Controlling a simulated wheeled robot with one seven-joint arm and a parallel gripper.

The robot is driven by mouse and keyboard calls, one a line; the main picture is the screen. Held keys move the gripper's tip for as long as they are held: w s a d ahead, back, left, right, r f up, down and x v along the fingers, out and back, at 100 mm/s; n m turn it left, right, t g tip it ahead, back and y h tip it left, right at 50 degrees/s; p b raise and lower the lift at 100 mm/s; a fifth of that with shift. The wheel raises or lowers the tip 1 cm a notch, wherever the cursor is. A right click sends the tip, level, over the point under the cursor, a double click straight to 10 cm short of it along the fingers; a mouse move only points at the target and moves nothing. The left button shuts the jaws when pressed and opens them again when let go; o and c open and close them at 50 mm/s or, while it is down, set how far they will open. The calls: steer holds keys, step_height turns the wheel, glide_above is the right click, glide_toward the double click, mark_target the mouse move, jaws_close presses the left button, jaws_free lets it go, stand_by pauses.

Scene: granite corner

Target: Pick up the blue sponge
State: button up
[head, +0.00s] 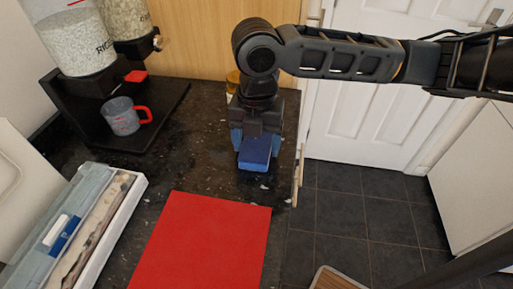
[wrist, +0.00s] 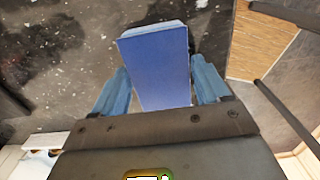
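The blue sponge (head: 254,154) is a block at the right part of the dark granite counter, near its right edge. In the wrist view the sponge (wrist: 158,68) lies between the two light-blue fingers of my gripper (wrist: 160,72), with a fingertip against each long side. In the head view my gripper (head: 256,140) points down over the sponge, one finger on each side of it. It is shut on the sponge. The sponge's rear part is hidden by the gripper in the head view. I cannot tell whether the sponge touches the counter.
A red board (head: 203,243) lies in front of the sponge. A grey tray (head: 133,188) with utensils is at the left. A cup with a red handle (head: 122,117) stands under the dispensers (head: 80,38). A yellowish jar (head: 232,82) is behind my gripper. Floor lies right of the counter.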

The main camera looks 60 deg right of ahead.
steer(key=c, duration=0.8)
steer(key=shift+r, duration=0.1)
